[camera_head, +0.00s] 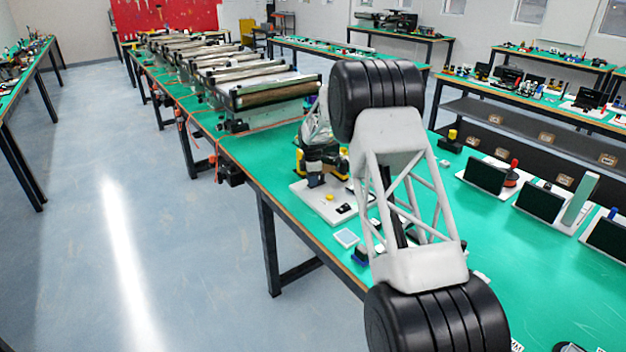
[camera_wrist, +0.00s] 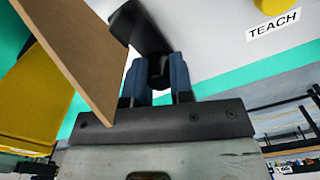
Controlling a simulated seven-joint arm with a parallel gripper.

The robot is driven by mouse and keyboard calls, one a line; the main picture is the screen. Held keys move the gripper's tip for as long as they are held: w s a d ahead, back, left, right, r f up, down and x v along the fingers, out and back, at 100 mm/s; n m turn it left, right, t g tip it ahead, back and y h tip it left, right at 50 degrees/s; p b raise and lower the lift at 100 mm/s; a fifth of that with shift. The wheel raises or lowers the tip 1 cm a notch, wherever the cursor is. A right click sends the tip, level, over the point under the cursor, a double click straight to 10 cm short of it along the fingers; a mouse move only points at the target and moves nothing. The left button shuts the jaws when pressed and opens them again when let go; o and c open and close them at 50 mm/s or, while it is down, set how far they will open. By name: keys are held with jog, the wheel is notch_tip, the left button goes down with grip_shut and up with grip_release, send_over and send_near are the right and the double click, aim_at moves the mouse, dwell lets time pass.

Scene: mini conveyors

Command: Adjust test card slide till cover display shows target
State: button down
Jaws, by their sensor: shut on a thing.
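In the wrist view, my gripper (camera_wrist: 158,72) has its two blue fingers shut on a dark handle-like piece (camera_wrist: 143,30). I take this piece for the slide's handle, but most of it is out of frame. A thin tan board (camera_wrist: 75,60), possibly the test card, stands tilted just left of the fingers. A white surface labelled TEACH (camera_wrist: 275,25) lies beyond. In the head view, my gripper (camera_head: 315,180) is low over a white base plate (camera_head: 325,208) near the bench edge, partly hidden by my arm. No display clearly identifiable as the cover display shows.
A yellow part (camera_wrist: 35,100) stands close at left in the wrist view. Conveyors (camera_head: 270,90) line the green bench behind my gripper. A small pale-faced device (camera_head: 347,238) sits in front.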

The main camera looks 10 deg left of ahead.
jog(key=c, duration=1)
grip_release()
jog(key=shift+r, duration=0.1)
jog(key=shift+r, duration=3.8)
